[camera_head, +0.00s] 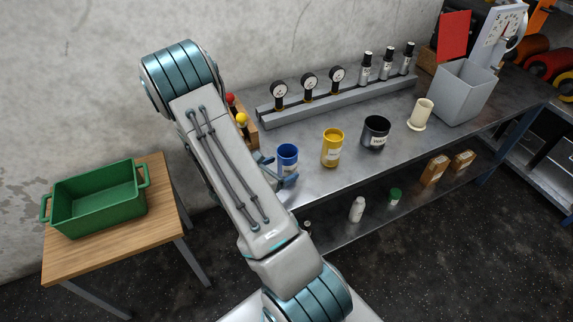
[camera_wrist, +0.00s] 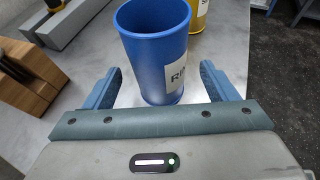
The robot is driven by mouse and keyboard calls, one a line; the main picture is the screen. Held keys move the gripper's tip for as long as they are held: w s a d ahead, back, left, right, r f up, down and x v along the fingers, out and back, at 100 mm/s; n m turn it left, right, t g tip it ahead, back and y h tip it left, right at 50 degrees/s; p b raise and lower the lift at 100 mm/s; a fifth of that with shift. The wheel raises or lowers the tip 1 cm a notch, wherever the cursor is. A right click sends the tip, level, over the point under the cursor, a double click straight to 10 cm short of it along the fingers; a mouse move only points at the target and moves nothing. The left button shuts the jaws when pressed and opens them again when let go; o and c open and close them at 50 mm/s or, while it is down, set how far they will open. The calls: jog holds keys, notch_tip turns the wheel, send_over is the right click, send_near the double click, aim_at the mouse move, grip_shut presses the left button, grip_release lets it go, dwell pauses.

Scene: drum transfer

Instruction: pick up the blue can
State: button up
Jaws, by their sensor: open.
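The blue can (camera_head: 287,158) stands upright on the grey metal table (camera_head: 345,180), near its left end. In the wrist view the blue can (camera_wrist: 158,55) is large, with a white label on its right side. My gripper (camera_wrist: 165,75) is open, with one blue finger at each side of the can's lower part. I cannot tell whether either finger touches it. In the head view my gripper (camera_head: 276,172) is mostly hidden behind my arm, at the can.
A yellow can (camera_head: 332,147) and a black can (camera_head: 375,132) stand to the right. A gauge rail (camera_head: 340,100) runs behind. A wooden block (camera_head: 246,134) with red and yellow knobs is at the left. A green crate (camera_head: 98,200) sits on a separate wooden table (camera_head: 160,215).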

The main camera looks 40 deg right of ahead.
aim_at(281, 168)
jog(key=p+x, duration=0.1)
jog(key=x, duration=0.3)
jog(key=shift+r, duration=0.1)
jog(key=c, duration=1.3)
jog(key=shift+o, duration=0.2)
jog(key=shift+r, duration=0.1)
